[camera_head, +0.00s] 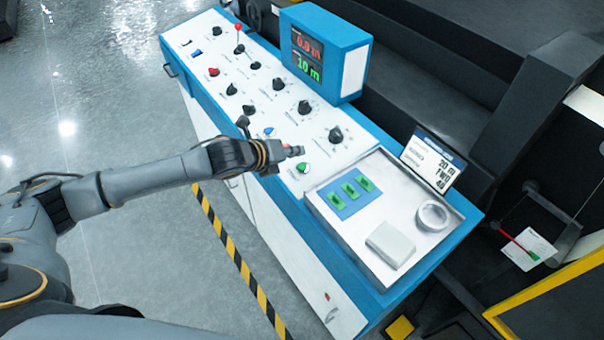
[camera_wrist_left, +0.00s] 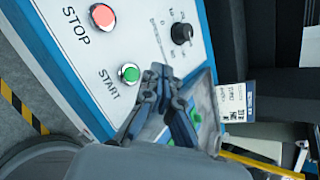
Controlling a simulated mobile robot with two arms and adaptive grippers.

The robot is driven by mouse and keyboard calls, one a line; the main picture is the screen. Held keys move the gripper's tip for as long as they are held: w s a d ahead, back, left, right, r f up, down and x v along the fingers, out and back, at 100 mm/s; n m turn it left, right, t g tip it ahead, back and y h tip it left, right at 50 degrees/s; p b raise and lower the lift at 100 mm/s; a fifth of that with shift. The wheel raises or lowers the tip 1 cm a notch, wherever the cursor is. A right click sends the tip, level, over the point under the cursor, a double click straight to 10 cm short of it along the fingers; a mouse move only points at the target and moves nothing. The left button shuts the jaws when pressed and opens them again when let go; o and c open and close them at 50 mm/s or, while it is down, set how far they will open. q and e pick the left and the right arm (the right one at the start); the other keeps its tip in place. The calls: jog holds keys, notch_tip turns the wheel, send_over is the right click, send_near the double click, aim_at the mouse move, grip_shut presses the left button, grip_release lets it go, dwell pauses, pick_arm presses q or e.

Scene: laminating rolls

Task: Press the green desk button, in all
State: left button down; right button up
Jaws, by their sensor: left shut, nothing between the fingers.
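The green desk button (camera_head: 303,167) sits in a metal ring near the front edge of the white console panel (camera_head: 322,158). In the left wrist view the green button (camera_wrist_left: 130,73) has the label START beside it. My left gripper (camera_head: 298,151) is shut and empty, just behind the button in the head view. In the left wrist view its closed fingertips (camera_wrist_left: 160,72) are right of the button, and the button's face is uncovered. I cannot tell how high the fingers are above the panel. My right gripper is not in view.
A red STOP button (camera_wrist_left: 103,15) and a black knob (camera_wrist_left: 181,33) are close by. A tray (camera_head: 349,238) with green items on a blue pad (camera_head: 338,198), a tape ring (camera_head: 432,216) and a white box (camera_head: 391,244) lies to the right. A display box (camera_head: 325,50) stands behind.

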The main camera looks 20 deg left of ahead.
aim_at(298, 171)
pick_arm(q)
jog(key=f, duration=0.2)
jog(key=f+b, duration=0.1)
jog(key=shift+w+d+f, duration=0.1)
jog(key=shift+w+d, duration=0.05)
jog(key=shift+w, duration=0.15)
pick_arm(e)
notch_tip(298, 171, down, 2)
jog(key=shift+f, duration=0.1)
pick_arm(q)
jog(key=shift+f, duration=0.1)
dwell(0.8)
jog(key=shift+f, duration=0.35)
